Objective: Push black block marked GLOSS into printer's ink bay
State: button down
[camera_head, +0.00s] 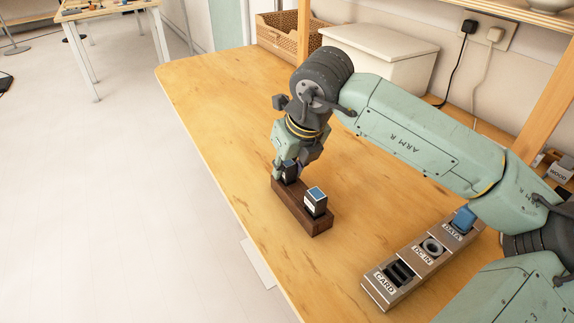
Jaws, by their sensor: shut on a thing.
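A dark block (289,172) is between the fingers of my gripper (284,169), over the far end of a brown wooden holder (304,225). A second dark block (314,207) stands upright at the near end of the holder, with a pale blue-edged top and a light label. I cannot read the marking on either block, so I cannot tell which one is GLOSS. My gripper is shut on the far block; I cannot tell whether that block still rests in the holder. I see no printer or ink bay that I can make out.
A grey panel strip (366,285) marked CARD, DC IN and DATA lies to the right, with a blue plug (464,219) at DATA. A white lidded box (385,52) and a wicker basket (280,38) stand at the back. The wooden tabletop (215,105) is clear at left.

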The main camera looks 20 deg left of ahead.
jog(key=shift+f+b, duration=0.4)
jog(key=shift+b, duration=0.1)
jog(key=c, duration=1.8)
grip_release()
jog(key=shift+r, duration=0.1)
jog(key=o, duration=0.4)
jog(key=shift+o, duration=0.2)
jog(key=r+p, duration=0.1)
jog(key=p, duration=0.1)
jog(key=shift+d+r+p, duration=0.1)
jog(key=shift+r+p, duration=0.05)
jog(key=shift+p, duration=0.2)
jog(key=b+v, duration=0.2)
jog(key=v, duration=0.8)
